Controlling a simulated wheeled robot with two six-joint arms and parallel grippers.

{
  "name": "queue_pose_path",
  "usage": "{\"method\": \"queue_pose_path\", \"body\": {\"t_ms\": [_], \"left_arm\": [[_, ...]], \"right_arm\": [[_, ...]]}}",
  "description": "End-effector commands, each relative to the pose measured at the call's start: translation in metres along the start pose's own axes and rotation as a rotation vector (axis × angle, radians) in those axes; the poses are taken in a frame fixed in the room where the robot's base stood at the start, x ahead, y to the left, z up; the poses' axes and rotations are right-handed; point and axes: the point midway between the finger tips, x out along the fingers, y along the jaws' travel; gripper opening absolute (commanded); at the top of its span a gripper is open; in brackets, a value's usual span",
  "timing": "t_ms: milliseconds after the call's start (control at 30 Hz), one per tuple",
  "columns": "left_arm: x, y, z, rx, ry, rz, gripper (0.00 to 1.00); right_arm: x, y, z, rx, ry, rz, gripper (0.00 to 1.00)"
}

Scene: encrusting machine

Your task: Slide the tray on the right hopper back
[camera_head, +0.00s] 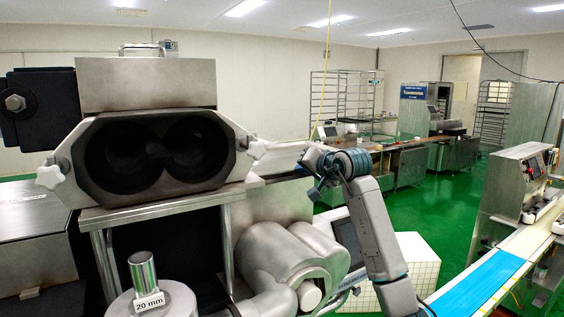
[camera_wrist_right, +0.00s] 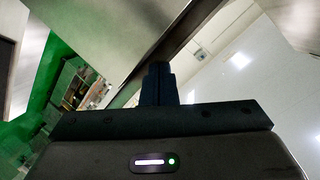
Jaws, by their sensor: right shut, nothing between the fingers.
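My right arm rises from the lower right in the head view, and its gripper (camera_head: 313,168) is at the right side of the machine. In the right wrist view the two dark fingers (camera_wrist_right: 158,84) are together with nothing between them. A pale flat metal plate, which looks like the tray (camera_head: 280,157), lies just left of the gripper in the head view. In the wrist view a large grey metal sheet with a dark edge (camera_wrist_right: 150,62) is close to the fingertips; I cannot tell whether they touch. The right hopper is not clearly distinguishable. My left gripper is not in view.
A steel housing with a dark double opening (camera_head: 150,155) stands at the left with white star knobs. Below are a rounded metal drum (camera_head: 275,258) and a cylinder labelled 20 mm (camera_head: 143,272). A blue conveyor belt (camera_head: 485,285) runs at the right. Green floor lies open between.

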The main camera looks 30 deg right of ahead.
Motion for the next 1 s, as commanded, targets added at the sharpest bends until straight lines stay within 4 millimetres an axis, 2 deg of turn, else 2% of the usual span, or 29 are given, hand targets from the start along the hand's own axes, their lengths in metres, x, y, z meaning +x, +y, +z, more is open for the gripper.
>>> {"method": "queue_pose_path", "body": {"t_ms": [1000], "left_arm": [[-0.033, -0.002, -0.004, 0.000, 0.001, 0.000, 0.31]], "right_arm": [[0.069, -0.016, -0.015, 0.002, -0.003, 0.000, 0.00]]}}
